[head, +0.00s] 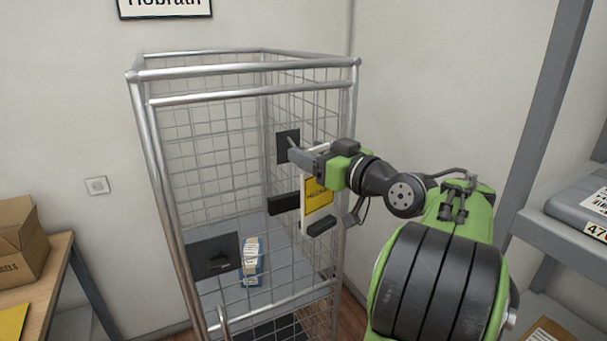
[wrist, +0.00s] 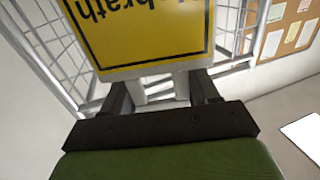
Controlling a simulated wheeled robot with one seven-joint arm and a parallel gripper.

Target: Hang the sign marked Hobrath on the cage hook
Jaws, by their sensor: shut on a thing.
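The sign marked Hobrath (wrist: 145,35) is yellow with black lettering and a pale edge. It fills the top of the wrist view, with its lettering upside down and partly cut off. In the head view the sign (head: 319,192) hangs upright from my gripper (head: 305,160) at the cage's right side. My gripper (wrist: 163,92) is shut on the sign near its edge. A dark plate (head: 283,146), seemingly the hook's mount, is on the cage mesh just left of my gripper. Whether the sign touches the hook cannot be told.
The wire cage (head: 245,70) stands against the wall, with a small box (head: 252,262) inside and another dark plate (head: 205,255) low on its front. A wall sign (head: 165,8) is above. A wooden table (head: 55,265) stands left; a grey shelf (head: 550,230) stands right.

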